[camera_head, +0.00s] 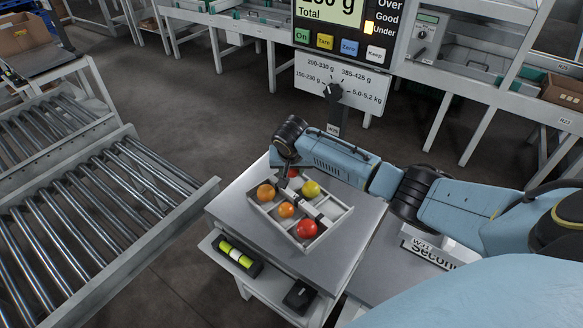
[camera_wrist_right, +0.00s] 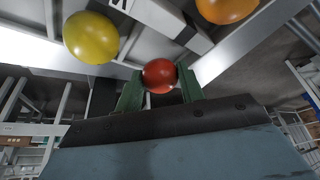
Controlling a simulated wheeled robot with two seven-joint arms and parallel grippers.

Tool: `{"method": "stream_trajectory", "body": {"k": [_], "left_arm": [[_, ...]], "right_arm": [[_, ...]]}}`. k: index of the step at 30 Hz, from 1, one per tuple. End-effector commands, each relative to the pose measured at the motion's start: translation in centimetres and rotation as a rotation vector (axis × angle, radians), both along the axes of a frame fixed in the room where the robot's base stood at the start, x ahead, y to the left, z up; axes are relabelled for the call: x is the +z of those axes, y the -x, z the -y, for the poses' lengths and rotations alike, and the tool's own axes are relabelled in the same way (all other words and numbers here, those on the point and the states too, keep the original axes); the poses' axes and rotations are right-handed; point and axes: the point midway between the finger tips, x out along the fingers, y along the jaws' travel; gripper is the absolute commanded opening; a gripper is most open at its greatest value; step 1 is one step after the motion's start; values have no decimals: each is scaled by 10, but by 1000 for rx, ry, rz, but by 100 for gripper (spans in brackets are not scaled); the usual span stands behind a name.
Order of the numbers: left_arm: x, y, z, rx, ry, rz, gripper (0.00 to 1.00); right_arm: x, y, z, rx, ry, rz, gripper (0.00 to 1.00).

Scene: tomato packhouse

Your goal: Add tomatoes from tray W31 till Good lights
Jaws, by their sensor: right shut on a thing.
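In the head view a pale divided tray (camera_head: 262,210) lies on a steel-topped stand. It holds two orange tomatoes (camera_head: 266,192) (camera_head: 286,209), a red tomato (camera_head: 306,228) and a yellow tomato (camera_head: 310,188). My right gripper (camera_head: 288,172) is over its far side, shut on another red tomato (camera_wrist_right: 159,74), which sits between the green fingers in the wrist view. Whether that tomato touches the tray is unclear. The scale display (camera_head: 328,10) is cut off at the top; its lamp (camera_head: 369,27) beside Under is lit yellow. My left gripper is out of view.
A label (camera_head: 428,252) reading "Second", with a small tag not clearly legible, stands at right beneath my right arm. A roller conveyor (camera_head: 100,215) runs along the left. A green-yellow roll (camera_head: 236,254) lies on the shelf under the stand.

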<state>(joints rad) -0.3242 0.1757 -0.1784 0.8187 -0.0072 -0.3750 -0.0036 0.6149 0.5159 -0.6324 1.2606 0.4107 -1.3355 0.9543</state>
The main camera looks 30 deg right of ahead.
Motion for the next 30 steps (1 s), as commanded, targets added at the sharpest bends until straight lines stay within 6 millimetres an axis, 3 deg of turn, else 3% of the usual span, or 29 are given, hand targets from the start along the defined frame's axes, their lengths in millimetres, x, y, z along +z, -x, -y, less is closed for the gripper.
{"method": "stream_trajectory", "body": {"k": [25, 26, 30], "left_arm": [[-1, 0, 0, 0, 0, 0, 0], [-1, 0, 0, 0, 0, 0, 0], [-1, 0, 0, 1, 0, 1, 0]], "right_arm": [[-9, 0, 0, 0, -1, 0, 27], [-9, 0, 0, 0, 0, 0, 42], [-9, 0, 0, 0, 0, 0, 61]]}}
